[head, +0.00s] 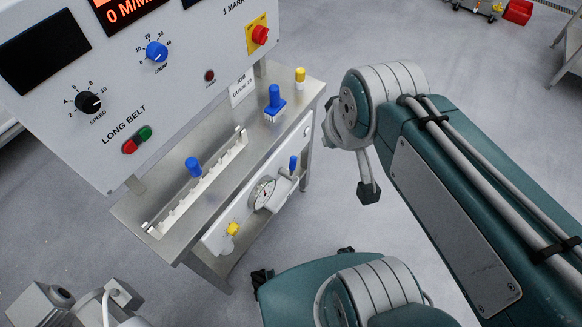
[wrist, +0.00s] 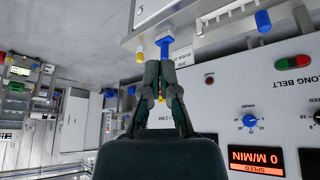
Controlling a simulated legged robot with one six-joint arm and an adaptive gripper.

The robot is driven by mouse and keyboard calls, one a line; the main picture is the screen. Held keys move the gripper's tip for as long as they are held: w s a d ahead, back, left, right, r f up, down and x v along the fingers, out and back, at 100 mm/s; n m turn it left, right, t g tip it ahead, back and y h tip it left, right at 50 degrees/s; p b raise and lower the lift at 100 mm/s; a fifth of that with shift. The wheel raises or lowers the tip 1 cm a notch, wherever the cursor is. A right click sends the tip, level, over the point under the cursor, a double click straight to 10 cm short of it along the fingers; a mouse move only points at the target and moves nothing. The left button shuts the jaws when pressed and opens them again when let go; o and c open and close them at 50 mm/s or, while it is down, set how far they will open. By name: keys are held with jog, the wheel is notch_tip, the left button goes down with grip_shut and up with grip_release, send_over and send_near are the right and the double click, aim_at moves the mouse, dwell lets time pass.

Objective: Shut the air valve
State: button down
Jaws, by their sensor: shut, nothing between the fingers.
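On the white front panel (head: 217,238) below the tabletop are a round gauge (head: 263,194), a small blue lever (head: 293,162) on a grey fitting to its right, and a yellow handle (head: 233,228) to its left. No label I can read says which one is the air valve. The blue lever stands roughly upright in the head view. My gripper (wrist: 164,66) is shut and empty in the wrist view, its tips apparently in line with the blue tabletop handle; contact cannot be told. The lever and gauge are not clear in the wrist view.
The control panel (head: 190,95) rises behind. Floor right of the bench is open.

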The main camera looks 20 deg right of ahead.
jog(key=w+a+f+n+g, duration=0.2)
jog(key=w+f+n, duration=0.7)
jog(key=w+a+f+n+g, duration=0.2)
jog(key=w+a+f+n, duration=0.1)
jog(key=w+f+n, duration=0.55)
notch_tip(320, 180, down, 11)
jog(key=w+a+n+g+h, duration=0.1)
jog(key=w+n, duration=0.1)
jog(key=n, duration=0.3)
jog(key=shift+a+f+n, duration=0.2)
jog(key=shift+a+n, duration=0.15)
